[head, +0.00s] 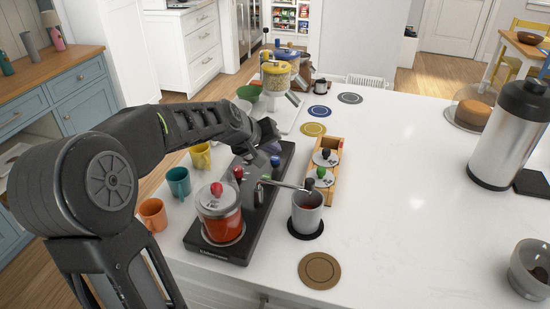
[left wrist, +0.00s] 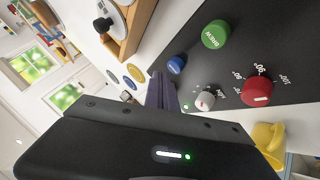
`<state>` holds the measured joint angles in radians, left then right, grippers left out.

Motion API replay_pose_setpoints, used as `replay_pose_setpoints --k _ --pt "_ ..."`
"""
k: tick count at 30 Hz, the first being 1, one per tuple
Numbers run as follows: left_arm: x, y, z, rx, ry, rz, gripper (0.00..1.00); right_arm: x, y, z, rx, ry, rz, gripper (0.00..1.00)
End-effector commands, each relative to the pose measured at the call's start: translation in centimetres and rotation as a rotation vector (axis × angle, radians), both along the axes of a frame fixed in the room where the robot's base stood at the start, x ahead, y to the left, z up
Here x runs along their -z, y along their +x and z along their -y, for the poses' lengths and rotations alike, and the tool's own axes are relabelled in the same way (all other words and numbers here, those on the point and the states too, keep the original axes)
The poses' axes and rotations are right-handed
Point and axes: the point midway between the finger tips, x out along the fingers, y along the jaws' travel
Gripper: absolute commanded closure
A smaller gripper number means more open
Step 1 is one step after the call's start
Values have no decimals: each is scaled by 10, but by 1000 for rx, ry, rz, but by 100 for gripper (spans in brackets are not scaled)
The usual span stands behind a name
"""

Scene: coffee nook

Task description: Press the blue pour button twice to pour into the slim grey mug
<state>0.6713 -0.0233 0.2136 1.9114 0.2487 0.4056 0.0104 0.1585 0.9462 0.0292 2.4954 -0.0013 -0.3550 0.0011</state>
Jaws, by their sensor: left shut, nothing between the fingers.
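The blue pour button (head: 275,160) is on the black coffee machine base (head: 262,215); the left wrist view also shows it (left wrist: 177,64), near the green BREW button (left wrist: 215,34). My left gripper (head: 272,144) is shut and empty. Its fingertips (left wrist: 160,76) are close beside the blue button; I cannot tell whether they touch it. The slim grey mug (head: 306,214) stands upright on a black round mat, under the end of the machine's metal spout (head: 285,184). What is inside the mug is unclear. My right gripper is not in view.
A glass jar with a red knob (head: 218,212) stands on the machine's near end. Orange (head: 153,215), teal (head: 178,182) and yellow (head: 200,156) mugs stand left of it. A wooden box (head: 333,190) with lidded jars is to the right. The counter's right middle is clear.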

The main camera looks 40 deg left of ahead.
Motion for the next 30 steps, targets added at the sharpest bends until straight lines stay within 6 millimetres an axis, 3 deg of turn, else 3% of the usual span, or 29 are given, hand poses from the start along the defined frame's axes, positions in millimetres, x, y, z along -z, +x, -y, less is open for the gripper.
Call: replay_pose_setpoints --k 30 --pt "7 0 0 0 0 0 100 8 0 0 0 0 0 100"
